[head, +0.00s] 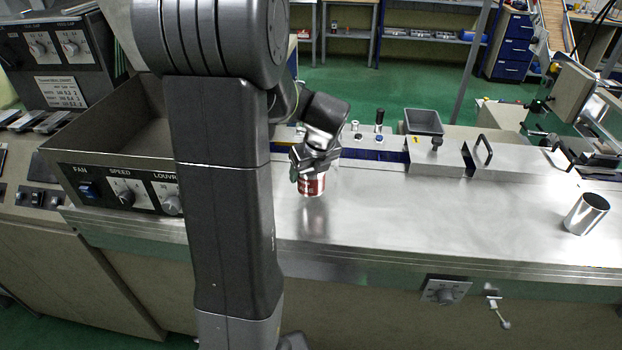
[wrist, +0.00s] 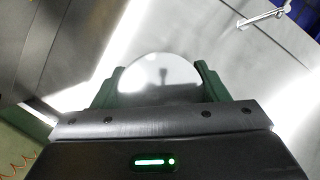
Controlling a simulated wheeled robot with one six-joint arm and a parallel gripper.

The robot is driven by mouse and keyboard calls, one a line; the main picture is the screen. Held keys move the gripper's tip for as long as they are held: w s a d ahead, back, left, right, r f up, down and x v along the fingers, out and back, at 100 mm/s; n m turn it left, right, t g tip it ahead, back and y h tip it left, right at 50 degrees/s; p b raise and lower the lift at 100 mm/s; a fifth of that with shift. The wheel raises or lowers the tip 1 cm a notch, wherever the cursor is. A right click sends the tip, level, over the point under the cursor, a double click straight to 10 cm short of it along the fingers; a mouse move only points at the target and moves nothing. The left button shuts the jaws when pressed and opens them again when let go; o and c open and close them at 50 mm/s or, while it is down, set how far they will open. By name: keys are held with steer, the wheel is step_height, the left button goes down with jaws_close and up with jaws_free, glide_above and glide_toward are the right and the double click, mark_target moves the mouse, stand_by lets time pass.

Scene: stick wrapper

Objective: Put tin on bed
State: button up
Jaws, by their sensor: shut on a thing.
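A red and white tin (head: 311,185) is at my gripper (head: 308,172) in the head view, over the metal bed (head: 420,215) of the machine. In the wrist view, the tin's round shiny end (wrist: 160,78) sits between the two green fingers of my gripper (wrist: 158,85), which is shut on it. The tin looks about upright. A faint reflection shows on the bed below it. I cannot tell whether its base touches the bed. The upper part of the tin is hidden by my gripper in the head view.
A grey tray (head: 423,122) and a black handle (head: 483,150) are along the back. The middle of the bed is clear.

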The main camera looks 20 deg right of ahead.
step_height(320, 180, down, 3)
steer(key=shift+f, duration=0.1)
steer(key=o, duration=1.2)
steer(key=shift+f, duration=0.1)
steer(key=v, duration=1.2)
